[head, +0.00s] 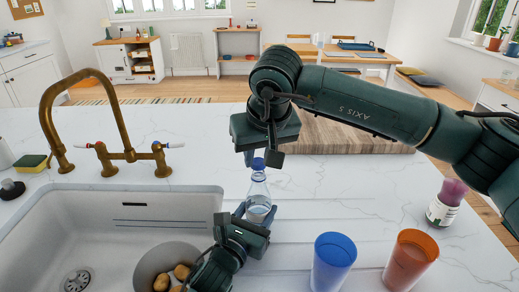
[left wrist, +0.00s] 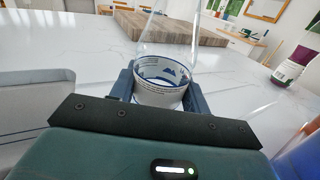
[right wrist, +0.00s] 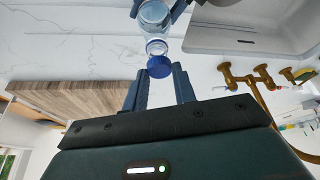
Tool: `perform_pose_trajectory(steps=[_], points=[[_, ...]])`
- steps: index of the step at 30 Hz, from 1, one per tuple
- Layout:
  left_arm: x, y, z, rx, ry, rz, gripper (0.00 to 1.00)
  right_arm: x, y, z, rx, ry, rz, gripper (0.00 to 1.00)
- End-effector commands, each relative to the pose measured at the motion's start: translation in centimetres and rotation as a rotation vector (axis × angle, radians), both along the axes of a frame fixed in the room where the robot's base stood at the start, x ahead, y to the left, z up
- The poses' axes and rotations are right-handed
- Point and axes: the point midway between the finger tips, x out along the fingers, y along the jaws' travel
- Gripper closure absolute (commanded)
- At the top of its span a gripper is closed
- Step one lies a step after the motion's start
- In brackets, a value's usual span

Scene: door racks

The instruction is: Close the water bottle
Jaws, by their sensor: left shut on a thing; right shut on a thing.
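The water bottle (head: 258,188) is clear, with a white and blue label, and stands upright beside the sink. My left gripper (head: 257,214) is shut around its lower part, and the label (left wrist: 160,80) shows between the fingers in the left wrist view. The blue cap (head: 258,163) is at the top of the bottle neck, in line with it. My right gripper (head: 263,156) comes from above and is shut on the cap, which also shows in the right wrist view (right wrist: 159,67). I cannot tell whether the cap is seated on the neck or just above it.
The sink (head: 110,222) with a brass faucet (head: 128,154) lies left, holding a bowl of potatoes (head: 165,265). A blue cup (head: 333,262), an orange cup (head: 408,260) and a jar (head: 444,205) stand right. A wooden board (head: 345,137) lies behind the bottle.

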Motion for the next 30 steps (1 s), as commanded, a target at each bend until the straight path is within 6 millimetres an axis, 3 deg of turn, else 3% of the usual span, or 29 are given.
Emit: perform_pose_trajectory(steps=[5, 30], points=[[0.0, 0.0, -0.1, 0.002, 0.001, 0.001, 0.94, 0.0, 0.0, -0.9, 0.0, 0.001, 0.001, 0.94], [0.0, 0.0, -0.1, 0.002, 0.001, 0.001, 0.94, 0.0, -0.1, -1.5, 0.001, -0.001, 0.0, 0.94]])
